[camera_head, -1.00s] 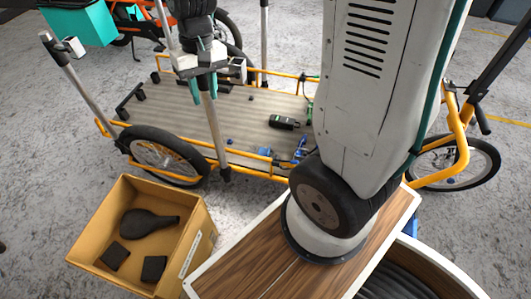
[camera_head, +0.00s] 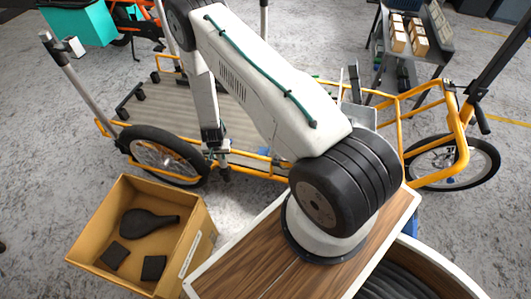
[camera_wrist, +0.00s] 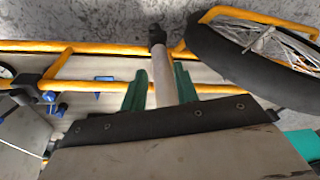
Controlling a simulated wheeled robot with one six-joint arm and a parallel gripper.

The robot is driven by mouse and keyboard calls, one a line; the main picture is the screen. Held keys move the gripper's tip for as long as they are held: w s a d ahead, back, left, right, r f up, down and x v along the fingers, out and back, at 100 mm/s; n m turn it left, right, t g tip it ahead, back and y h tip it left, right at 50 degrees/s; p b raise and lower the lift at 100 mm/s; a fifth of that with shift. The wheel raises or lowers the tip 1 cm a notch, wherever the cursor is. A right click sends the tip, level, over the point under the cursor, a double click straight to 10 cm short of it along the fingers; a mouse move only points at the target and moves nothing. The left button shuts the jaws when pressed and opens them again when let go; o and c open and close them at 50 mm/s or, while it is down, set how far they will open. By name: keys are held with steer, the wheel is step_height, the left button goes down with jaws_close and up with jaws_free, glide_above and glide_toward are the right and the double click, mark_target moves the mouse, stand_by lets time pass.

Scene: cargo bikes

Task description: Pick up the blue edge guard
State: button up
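My gripper (camera_head: 218,160) is low at the near side rail of the cargo bike. In the wrist view its two teal fingers (camera_wrist: 160,88) are open, with a grey post (camera_wrist: 164,70) showing between them; I cannot tell whether they touch it. A small blue angular piece (camera_wrist: 104,78), possibly the blue edge guard, lies left of the fingers, partly behind the orange rail. In the head view a blue piece (camera_head: 262,151) shows at the deck's near edge, right of my gripper. My arm hides much of the deck.
The bike's orange rail (camera_wrist: 100,48) runs close to the fingers. Other small blue parts (camera_wrist: 60,108) lie at the left in the wrist view. A wheel (camera_head: 165,155) is left of my gripper. A cardboard box (camera_head: 190,255) with dark items stands on the floor in front.

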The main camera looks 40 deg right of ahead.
steer(key=s+d+f+m+t+h, duration=0.1)
steer(key=s+d+f, duration=0.1)
steer(key=f, duration=0.4)
steer(key=s+d+f+m+h, duration=0.1)
steer(key=s+d+f+h, duration=0.15)
steer(key=f, duration=0.45)
steer(key=m+t+h, duration=0.2)
steer(key=t+h, duration=0.2)
steer(key=h, duration=0.3)
glide_toward(264, 167)
steer(key=w+d, duration=0.2)
steer(key=shift+h, duration=0.25)
steer(key=w+d, duration=0.1)
steer(key=d, duration=0.1)
steer(key=w+d, duration=0.1)
steer(key=d, duration=0.1)
steer(key=w+d, duration=0.1)
steer(key=shift+d+f, duration=0.15)
steer(key=shift+d, duration=0.25)
steer(key=w+d, duration=0.2)
steer(key=d, duration=0.2)
steer(key=shift+w+d, duration=0.4)
steer(key=shift+w+d+f, duration=0.25)
steer(key=shift+d, duration=0.1)
jaws_close()
